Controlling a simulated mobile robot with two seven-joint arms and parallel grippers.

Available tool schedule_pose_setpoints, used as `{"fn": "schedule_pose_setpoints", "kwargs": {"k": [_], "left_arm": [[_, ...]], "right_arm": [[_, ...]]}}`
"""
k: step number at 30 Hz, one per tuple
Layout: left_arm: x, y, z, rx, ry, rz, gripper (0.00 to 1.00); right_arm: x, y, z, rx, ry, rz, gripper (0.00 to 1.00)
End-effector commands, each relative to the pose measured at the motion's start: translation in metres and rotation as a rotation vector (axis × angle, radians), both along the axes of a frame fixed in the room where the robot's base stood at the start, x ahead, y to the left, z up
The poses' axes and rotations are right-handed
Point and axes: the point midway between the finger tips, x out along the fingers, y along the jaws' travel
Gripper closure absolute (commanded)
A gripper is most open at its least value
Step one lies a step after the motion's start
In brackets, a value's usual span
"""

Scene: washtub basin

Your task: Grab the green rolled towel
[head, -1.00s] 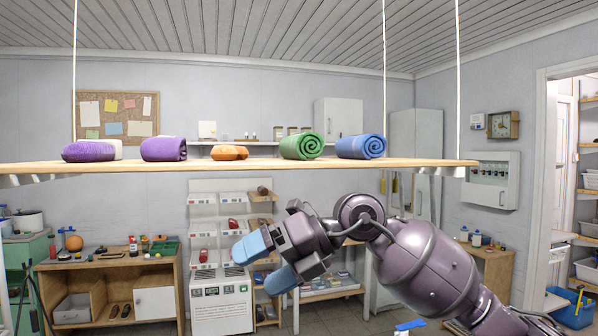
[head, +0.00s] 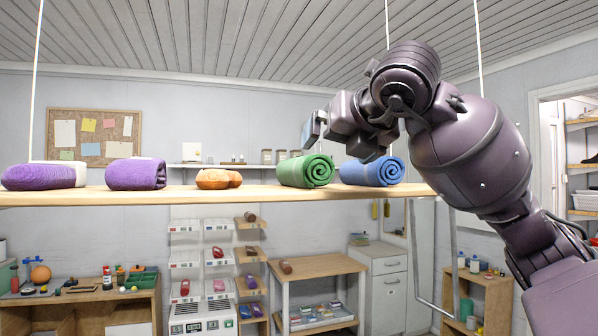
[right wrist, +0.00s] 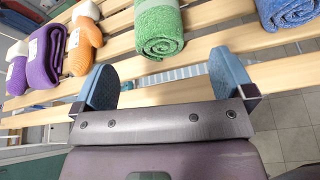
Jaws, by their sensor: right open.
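The green rolled towel (head: 306,170) lies on the hanging slatted wooden shelf (head: 240,195), its spiral end facing me. In the right wrist view the green towel (right wrist: 158,30) lies ahead of the fingers, roughly centred on the gap between them. My right gripper (head: 322,132) is raised above the shelf, above the green and blue towels in the head view. In the right wrist view its blue fingers (right wrist: 165,82) are spread wide with nothing between them but shelf slats beyond. My left gripper is out of view.
A blue rolled towel (head: 373,171) lies close to the right of the green one. Suspension cords (head: 38,80) hold the shelf. Slat gaps show the floor below.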

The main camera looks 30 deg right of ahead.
Motion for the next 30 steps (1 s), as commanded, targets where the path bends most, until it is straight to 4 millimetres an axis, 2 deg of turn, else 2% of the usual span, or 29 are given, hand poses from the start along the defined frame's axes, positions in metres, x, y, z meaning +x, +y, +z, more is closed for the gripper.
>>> {"fn": "schedule_pose_setpoints", "kwargs": {"k": [4,10,14,22,30], "left_arm": [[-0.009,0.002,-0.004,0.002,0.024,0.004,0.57],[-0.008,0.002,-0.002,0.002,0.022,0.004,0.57],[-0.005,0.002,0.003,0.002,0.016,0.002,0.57],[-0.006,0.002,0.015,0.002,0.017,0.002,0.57],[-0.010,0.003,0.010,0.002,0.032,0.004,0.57]], "right_arm": [[0.021,-0.004,-0.008,0.002,0.006,0.001,0.00],[0.035,-0.006,-0.015,0.000,0.004,0.002,0.00],[0.043,-0.007,-0.018,0.001,0.005,0.002,0.00],[0.074,-0.012,-0.033,0.002,0.006,0.003,0.00],[0.082,-0.014,-0.038,0.000,0.002,0.003,0.00]]}}
